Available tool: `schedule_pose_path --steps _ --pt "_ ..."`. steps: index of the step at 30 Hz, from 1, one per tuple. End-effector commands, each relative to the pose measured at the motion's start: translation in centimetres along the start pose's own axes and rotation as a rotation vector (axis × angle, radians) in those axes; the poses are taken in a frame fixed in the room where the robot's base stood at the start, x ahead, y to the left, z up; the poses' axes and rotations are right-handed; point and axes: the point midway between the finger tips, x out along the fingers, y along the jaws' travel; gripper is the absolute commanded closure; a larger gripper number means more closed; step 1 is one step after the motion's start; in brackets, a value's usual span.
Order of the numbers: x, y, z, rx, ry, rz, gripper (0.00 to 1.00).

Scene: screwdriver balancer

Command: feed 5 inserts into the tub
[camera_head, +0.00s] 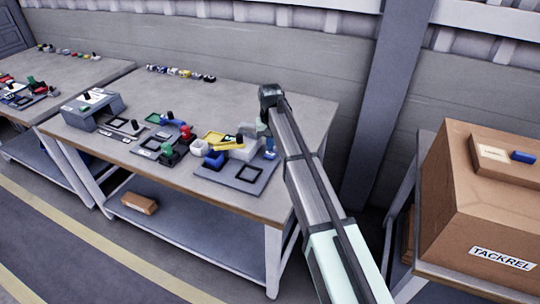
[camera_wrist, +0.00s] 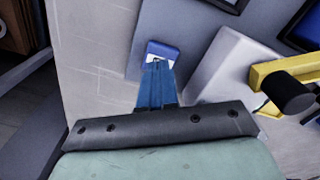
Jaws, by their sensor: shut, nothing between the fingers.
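My gripper (camera_wrist: 157,64) is shut and empty, its blue fingers together in the wrist view. The fingertips overlap a small blue-and-white piece (camera_wrist: 165,48) on a grey plate (camera_wrist: 190,22); I cannot tell whether they touch it. In the head view my arm reaches over the right end of the middle table, and the hand is partly hidden beside the grey plate (camera_head: 226,178). A pale block (camera_wrist: 215,72) stands right of the fingers, with a yellow bar (camera_wrist: 268,72) ending in a black knob (camera_wrist: 288,92) beside it. I cannot tell which pieces are the inserts or the tub.
The middle table (camera_head: 300,105) holds several coloured parts, a grey stand (camera_head: 82,112) and a back row of small pieces (camera_head: 180,73). Its back right is clear. A cardboard box (camera_head: 470,220) stands on the right, and a brown block (camera_head: 138,203) lies on the lower shelf.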

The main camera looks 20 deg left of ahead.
Motion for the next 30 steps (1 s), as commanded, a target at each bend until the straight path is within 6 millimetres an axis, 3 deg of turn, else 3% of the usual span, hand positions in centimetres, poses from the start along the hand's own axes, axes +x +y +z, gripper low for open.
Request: schedule_pose_path --steps 30 --pt "1.2 0.0 0.0 0.0 0.0 0.0 1.0"
